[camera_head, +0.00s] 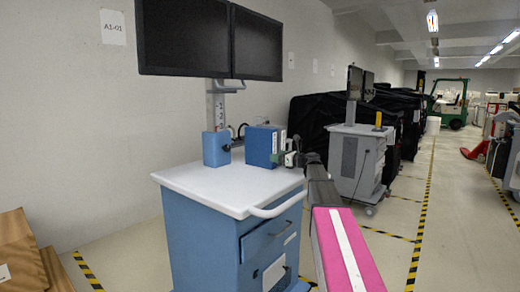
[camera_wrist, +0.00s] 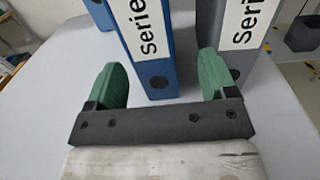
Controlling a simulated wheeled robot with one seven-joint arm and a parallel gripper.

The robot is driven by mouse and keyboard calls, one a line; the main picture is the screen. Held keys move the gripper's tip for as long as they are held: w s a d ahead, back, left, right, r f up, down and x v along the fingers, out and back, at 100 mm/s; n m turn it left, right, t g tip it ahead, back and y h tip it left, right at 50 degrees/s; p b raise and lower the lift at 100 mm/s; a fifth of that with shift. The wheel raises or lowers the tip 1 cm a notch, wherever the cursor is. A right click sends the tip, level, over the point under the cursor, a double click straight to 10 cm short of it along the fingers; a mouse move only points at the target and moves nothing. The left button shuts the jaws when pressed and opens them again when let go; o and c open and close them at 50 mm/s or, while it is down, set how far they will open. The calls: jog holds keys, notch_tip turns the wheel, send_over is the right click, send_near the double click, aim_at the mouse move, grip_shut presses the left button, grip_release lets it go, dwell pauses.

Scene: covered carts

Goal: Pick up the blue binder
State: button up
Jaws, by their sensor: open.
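A blue binder (camera_wrist: 155,72) stands upright in the wrist view, with a white "Serie" label and a hole low on its spine. My gripper (camera_wrist: 164,82) is open, its green fingers on either side of the lower spine, with nothing visibly gripped. The right finger overlaps a grey binder (camera_wrist: 262,66) beside the blue one. In the head view a blue binder (camera_head: 260,147) stands on the white cart top (camera_head: 215,184), with my gripper (camera_head: 287,158) at its right. Whether the fingers touch any binder cannot be told.
Another blue binder or box (camera_head: 216,149) stands farther left on the cart. Two dark monitors (camera_head: 210,40) hang above the cart top. A handle (camera_head: 278,205) runs along its front right edge. A grey cart (camera_head: 357,160) stands behind at the right. The cart top's front is clear.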

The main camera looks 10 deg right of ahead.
aim_at(268, 155)
jog(key=x, duration=0.5)
jog(key=shift+a+f, duration=0.1)
jog(key=shift+a, duration=0.35)
jog(key=c, duration=1.4)
grip_shut()
